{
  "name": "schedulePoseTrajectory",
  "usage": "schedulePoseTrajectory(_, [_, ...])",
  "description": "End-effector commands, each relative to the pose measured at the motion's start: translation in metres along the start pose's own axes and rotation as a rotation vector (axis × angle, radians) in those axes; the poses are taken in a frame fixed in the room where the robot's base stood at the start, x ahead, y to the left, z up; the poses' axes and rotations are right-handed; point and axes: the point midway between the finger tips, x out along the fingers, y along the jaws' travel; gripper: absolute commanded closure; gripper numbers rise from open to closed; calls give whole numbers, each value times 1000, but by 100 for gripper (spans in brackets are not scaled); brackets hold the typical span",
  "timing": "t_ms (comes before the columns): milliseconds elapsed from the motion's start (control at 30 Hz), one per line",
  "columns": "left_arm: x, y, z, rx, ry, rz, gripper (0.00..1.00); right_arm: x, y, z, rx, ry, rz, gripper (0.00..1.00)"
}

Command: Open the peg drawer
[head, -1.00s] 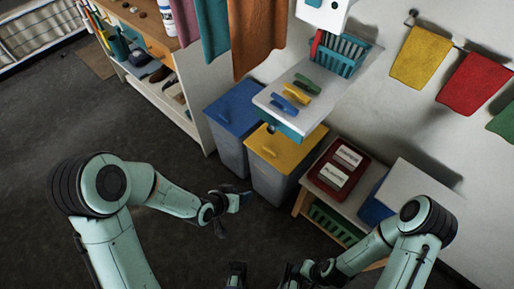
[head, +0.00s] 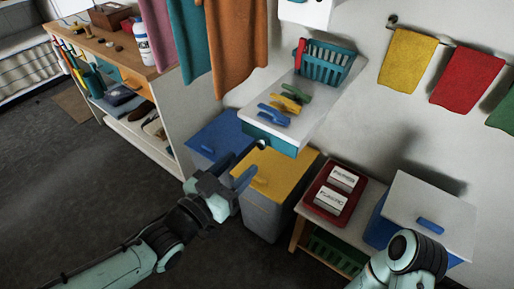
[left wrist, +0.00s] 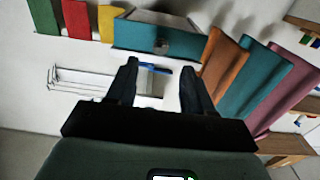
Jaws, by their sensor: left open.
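The peg drawer is the teal front (head: 279,144) under a white wall shelf with clothes pegs on top, and it looks shut. Its small round knob (head: 262,145) is at the lower middle of the front. My left gripper (head: 238,171) is open and empty, below and in front of the drawer, apart from it. In the left wrist view the teal front (left wrist: 135,35) and its knob (left wrist: 162,47) are beyond the gap between my open fingers (left wrist: 160,78). My right arm shows at the lower right, but its gripper is out of view.
Several pegs (head: 285,103) and a teal basket (head: 325,62) are on the shelf. Below stand a blue-lidded bin (head: 217,135) and a yellow-lidded bin (head: 275,175). A red tray (head: 333,192) is to the right. Towels (head: 238,45) hang at upper left. Dark floor is clear at left.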

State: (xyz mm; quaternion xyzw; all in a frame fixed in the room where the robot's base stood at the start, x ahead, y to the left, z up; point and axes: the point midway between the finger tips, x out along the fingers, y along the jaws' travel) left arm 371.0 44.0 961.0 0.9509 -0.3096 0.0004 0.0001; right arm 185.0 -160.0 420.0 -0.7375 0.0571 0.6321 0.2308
Motion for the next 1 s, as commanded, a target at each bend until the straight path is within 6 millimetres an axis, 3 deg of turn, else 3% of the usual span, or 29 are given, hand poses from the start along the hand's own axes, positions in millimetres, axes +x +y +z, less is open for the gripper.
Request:
schedulePoseTrajectory(100, [28, 1, 2, -1, -1, 3, 48, 3, 1, -4, 1, 10, 1, 47])
schedulePoseTrajectory(333, [64, 0, 1, -1, 0, 1, 48, 4, 2, -6, 1, 18, 1, 47])
schedulePoseTrajectory(500, [75, 0, 1, 0, -1, -1, 48, 5, 2, -7, 1, 20, 1, 47])
schedulePoseTrajectory(800, [77, 0, 0, 0, -1, -1, 48, 5, 2, -7, 2, 20, 1, 47])
schedulePoseTrajectory(967, [77, 0, 0, 0, -1, -1, 100, 5, 2, -6, 1, 19, 1, 47])
schedulePoseTrajectory(1000, [76, 0, 0, 0, -1, -1, 100, 5, 2, -6, 1, 19, 1, 47])
